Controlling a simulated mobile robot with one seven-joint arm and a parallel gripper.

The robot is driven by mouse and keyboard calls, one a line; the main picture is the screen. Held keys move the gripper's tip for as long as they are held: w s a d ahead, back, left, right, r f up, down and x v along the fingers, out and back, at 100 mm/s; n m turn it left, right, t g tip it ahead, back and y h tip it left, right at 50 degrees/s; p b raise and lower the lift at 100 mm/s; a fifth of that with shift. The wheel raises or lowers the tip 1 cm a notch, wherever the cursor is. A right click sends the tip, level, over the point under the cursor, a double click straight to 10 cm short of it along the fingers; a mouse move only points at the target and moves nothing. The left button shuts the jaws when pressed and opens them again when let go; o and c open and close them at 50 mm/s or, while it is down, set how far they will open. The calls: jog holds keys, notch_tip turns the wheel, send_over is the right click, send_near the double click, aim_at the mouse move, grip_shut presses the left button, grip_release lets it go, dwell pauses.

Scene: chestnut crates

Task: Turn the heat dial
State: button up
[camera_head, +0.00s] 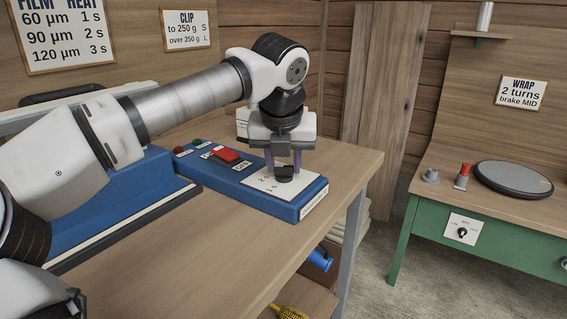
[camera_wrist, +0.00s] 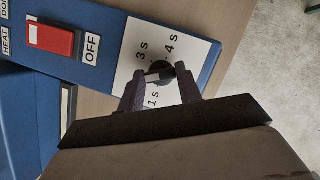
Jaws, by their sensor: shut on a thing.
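The heat dial (camera_wrist: 160,71) is a small dark round knob with a pale pointer, on a white plate (camera_wrist: 124,72) marked 1 s, 3 s and 4 s in the wrist view. The plate is at the right end of the blue control box (camera_head: 311,198). My gripper (camera_head: 284,172) points down over the plate in the head view. In the wrist view my gripper (camera_wrist: 160,82) is shut on the dial, with a finger on each side of it. The dial's pointer lies between the fingers and is partly hard to read.
A red switch (camera_wrist: 55,39) beside an OFF label sits on the same box, with red and green lamps (camera_head: 197,142) farther left. A wall sign (camera_head: 62,32) lists film thickness and seconds. A green bench (camera_head: 480,215) with a round turntable (camera_head: 514,180) stands at right.

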dwell(0.3)
jog(key=o, duration=1)
jog(key=p+v, duration=0.2)
jog(key=v, duration=1.2)
jog(key=shift+w, duration=0.1)
jog(key=shift+d, duration=0.1)
